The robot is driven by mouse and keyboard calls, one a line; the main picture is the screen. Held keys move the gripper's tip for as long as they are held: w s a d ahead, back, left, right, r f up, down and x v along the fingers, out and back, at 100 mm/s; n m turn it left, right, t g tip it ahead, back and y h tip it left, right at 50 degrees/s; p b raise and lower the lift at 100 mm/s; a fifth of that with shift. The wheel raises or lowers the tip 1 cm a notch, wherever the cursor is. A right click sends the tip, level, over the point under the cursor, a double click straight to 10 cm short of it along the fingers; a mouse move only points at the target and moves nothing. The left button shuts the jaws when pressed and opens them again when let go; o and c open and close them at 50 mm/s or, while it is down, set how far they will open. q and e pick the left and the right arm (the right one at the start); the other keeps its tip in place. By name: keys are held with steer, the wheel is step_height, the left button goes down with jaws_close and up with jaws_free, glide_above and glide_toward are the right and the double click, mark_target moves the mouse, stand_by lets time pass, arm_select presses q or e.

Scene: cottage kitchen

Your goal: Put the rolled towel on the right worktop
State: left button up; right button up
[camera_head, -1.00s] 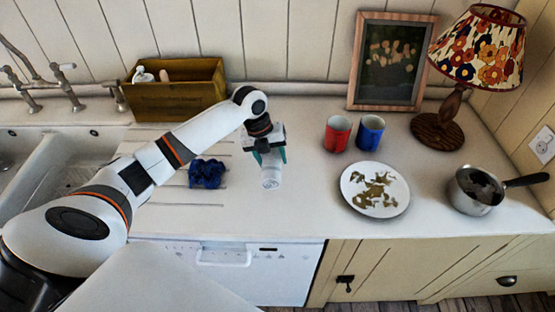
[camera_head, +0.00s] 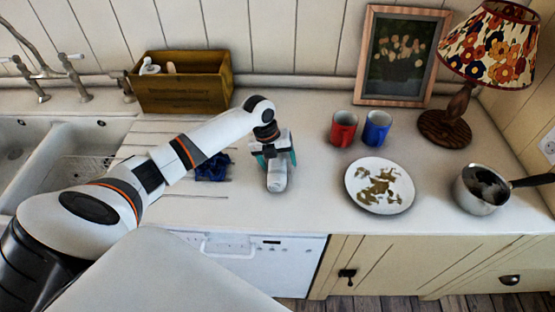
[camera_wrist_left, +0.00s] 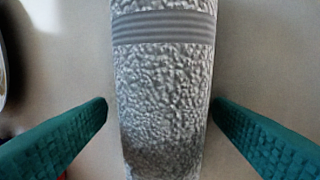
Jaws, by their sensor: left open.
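The rolled towel (camera_head: 277,179) is pale grey-white with a darker striped band. In the head view it lies on the light worktop (camera_head: 320,205), to the right of the sink. My left gripper (camera_head: 278,160) is over the towel, its teal fingers on either side of it. In the left wrist view the towel (camera_wrist_left: 162,85) runs lengthwise between the two fingers. The fingers are open, with a gap between each one and the towel. The towel's far end is hidden under the gripper in the head view. My right gripper is not in view.
A blue cloth (camera_head: 212,167) lies left of the towel. A red mug (camera_head: 343,128), a blue mug (camera_head: 376,129), a plate (camera_head: 352,190), a saucepan (camera_head: 480,192) and a lamp (camera_head: 455,120) stand to the right. A wooden box (camera_head: 185,85) is behind. Worktop around the towel's right side is clear.

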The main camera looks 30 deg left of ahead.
arm_select(q)
steer(key=b+v, duration=0.2)
steer(key=v, duration=1)
stand_by(0.4)
